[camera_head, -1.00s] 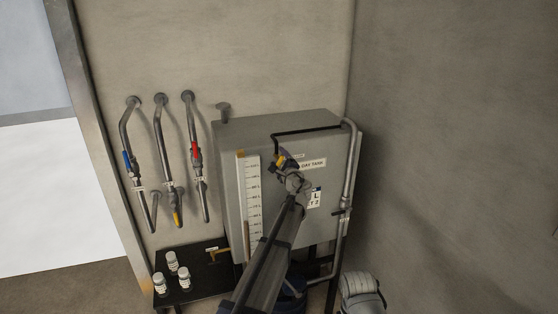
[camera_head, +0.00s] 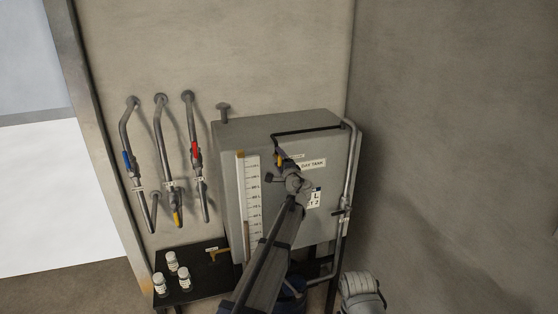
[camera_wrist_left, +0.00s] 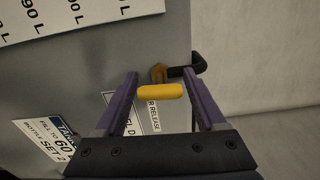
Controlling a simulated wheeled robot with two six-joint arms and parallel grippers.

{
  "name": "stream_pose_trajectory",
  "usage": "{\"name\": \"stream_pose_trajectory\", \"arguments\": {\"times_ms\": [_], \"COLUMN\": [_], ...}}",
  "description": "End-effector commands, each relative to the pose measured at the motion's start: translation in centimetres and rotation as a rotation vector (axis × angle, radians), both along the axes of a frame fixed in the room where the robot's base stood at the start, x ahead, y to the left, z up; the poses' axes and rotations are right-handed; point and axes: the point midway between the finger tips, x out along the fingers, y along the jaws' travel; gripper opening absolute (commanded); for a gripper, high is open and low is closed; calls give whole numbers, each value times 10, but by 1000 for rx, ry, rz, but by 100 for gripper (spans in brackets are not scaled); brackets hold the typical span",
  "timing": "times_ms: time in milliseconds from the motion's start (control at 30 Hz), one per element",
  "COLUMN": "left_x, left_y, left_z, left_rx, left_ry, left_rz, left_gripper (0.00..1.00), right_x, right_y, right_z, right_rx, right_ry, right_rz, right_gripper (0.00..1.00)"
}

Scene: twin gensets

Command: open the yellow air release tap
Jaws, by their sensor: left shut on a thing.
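The yellow tap lever (camera_wrist_left: 160,91) lies crosswise between the two purple fingers of my left gripper (camera_wrist_left: 162,78) in the left wrist view. The lever spans the space between the fingers, and they are shut on it. The brass tap body (camera_wrist_left: 158,73) and a dark pipe end (camera_wrist_left: 188,71) sit just beyond it. In the head view the yellow tap (camera_head: 279,160) shows small at the end of a dark pipe on the grey day tank (camera_head: 232,135). My left gripper (camera_head: 281,174) is at it, and my wrist and arm hide part of the tank front.
Pipes with blue (camera_head: 127,161), red (camera_head: 196,152) and yellow (camera_head: 177,218) handles stand left of the tank. A black table (camera_head: 206,274) with several white bottles is below. A level scale (camera_head: 253,195) is on the tank front. A grey pipe (camera_head: 352,170) runs down its right side.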

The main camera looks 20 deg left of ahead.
Motion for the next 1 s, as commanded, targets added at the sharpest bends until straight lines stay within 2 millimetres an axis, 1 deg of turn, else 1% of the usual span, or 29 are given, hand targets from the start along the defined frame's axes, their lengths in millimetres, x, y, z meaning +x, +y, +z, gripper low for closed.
{"name": "stream_pose_trajectory", "arguments": {"times_ms": [300,333,533,567,833,1000], "left_x": [-2,-2,-1,-1,-2,-12], "left_y": [0,0,0,0,-1,-7], "left_z": [-1,-1,-1,-1,0,0], "left_rx": [-4,-4,-1,-1,-1,-1], "left_ry": [0,0,0,0,1,1], "left_rz": [1,1,1,1,0,-1], "left_gripper": [17,76,98,100,100,100], "right_x": [0,0,0,0,0,0], "right_y": [0,0,0,0,0,0], "right_z": [0,0,0,0,0,0], "right_rx": [0,0,0,0,0,0], "right_ry": [0,0,0,0,0,0], "right_rz": [0,0,0,0,0,0], "right_gripper": [50,50,50,50,50,50]}}
